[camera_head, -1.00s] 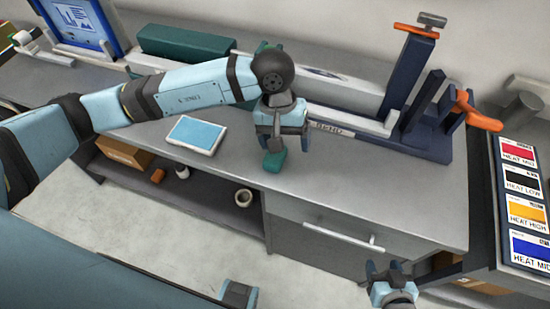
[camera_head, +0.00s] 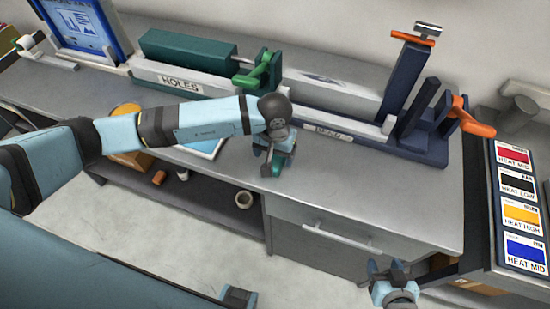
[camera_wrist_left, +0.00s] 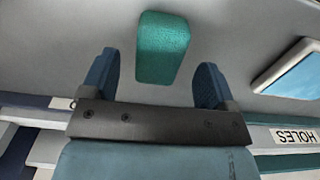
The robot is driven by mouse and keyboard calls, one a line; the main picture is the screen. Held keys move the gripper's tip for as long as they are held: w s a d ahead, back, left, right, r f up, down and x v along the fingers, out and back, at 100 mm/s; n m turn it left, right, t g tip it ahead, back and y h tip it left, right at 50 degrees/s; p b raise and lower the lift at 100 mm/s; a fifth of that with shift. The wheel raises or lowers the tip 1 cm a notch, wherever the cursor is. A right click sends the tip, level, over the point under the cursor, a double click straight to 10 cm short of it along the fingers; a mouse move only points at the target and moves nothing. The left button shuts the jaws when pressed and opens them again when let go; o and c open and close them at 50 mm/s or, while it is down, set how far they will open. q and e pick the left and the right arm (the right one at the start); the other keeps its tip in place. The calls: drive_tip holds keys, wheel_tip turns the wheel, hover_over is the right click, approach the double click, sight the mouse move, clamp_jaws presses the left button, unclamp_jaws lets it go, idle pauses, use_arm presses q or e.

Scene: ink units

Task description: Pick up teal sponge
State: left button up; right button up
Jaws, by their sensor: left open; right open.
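The teal sponge (camera_head: 272,168) is on the grey bench near its front edge, partly hidden by my left gripper in the head view. My left gripper (camera_head: 274,153) is open and directly over it, pointing down. In the left wrist view the sponge (camera_wrist_left: 162,48) appears as a textured teal block in line with the gap between the two open fingers (camera_wrist_left: 156,70). My right gripper (camera_head: 386,268) is open and empty, low in front of the drawer.
A green hole punch labelled HOLES (camera_head: 185,82) and a blue-based device (camera_head: 420,143) stand at the back. A light-blue pad (camera_head: 207,148) lies left of the sponge, partly behind my arm. Coloured heat cards (camera_head: 520,205) are at right. The bench right of the sponge is clear.

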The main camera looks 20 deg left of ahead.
sight(275, 158)
use_arm(q)
drive_tip(key=shift+f, duration=1.35)
drive_tip(key=c, duration=1)
drive_tip(key=shift+r, duration=0.1)
wheel_tip(275, 158, up, 20)
drive_tip(key=b, duration=0.3)
